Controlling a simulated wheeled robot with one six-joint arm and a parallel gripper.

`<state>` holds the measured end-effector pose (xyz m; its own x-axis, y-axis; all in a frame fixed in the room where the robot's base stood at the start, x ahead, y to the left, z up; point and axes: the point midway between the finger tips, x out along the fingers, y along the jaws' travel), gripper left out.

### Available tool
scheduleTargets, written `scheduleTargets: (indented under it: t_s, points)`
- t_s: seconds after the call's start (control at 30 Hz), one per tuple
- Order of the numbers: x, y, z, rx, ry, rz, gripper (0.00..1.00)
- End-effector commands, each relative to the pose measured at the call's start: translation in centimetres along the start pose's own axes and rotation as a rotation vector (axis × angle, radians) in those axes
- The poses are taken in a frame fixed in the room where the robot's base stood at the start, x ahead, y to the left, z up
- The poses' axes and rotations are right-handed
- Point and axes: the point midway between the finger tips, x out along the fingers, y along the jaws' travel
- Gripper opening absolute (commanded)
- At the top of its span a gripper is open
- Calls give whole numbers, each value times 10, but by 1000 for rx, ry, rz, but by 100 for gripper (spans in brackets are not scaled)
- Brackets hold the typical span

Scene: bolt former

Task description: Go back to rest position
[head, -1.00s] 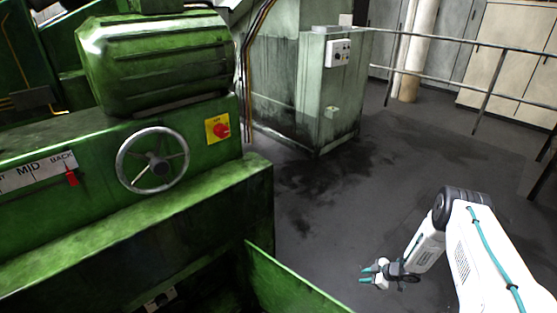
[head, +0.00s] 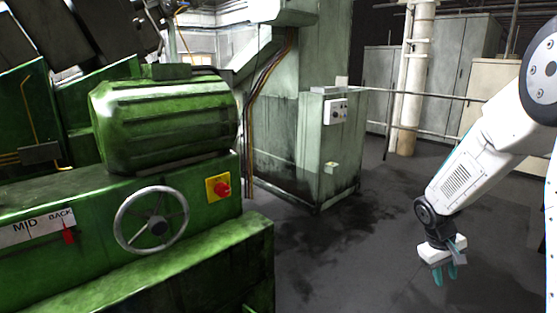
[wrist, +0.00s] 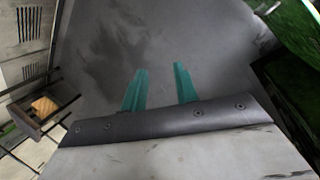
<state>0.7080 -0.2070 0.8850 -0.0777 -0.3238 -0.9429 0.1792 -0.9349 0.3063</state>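My gripper (head: 445,274) hangs at the lower right of the head view, over the dark floor and pointing down. Its two teal fingers also show in the wrist view (wrist: 158,85), parted with a clear gap and bare floor between them. It is open and holds nothing. It is apart from the green machine (head: 120,245) on the left.
The machine carries a handwheel (head: 151,220), a red switch on a yellow plate (head: 218,188) and a MID/BACK scale with a red pointer (head: 68,234). A grey-green cabinet (head: 335,150) stands behind. A railing (head: 420,93) runs at the back right. The floor (head: 350,260) between is clear.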

Motion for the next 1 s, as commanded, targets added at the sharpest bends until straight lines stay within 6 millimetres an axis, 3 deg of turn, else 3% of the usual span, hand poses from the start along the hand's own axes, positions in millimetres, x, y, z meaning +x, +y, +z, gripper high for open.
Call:
scheduleTargets:
  t_s: [0.03, 0.1, 0.3, 0.6, 0.8, 1.0]
  points:
    - [-25, -7, 20, 28, -17, -15, 30]
    - [-51, -19, 48, 65, -50, -44, 30]
    - [-117, -60, 126, 146, -110, -141, 30]
    - [-182, -122, 227, 200, -88, -285, 30]
    - [-207, -147, 267, 207, 43, -329, 30]
    - [-228, -149, 283, 197, 178, -315, 30]
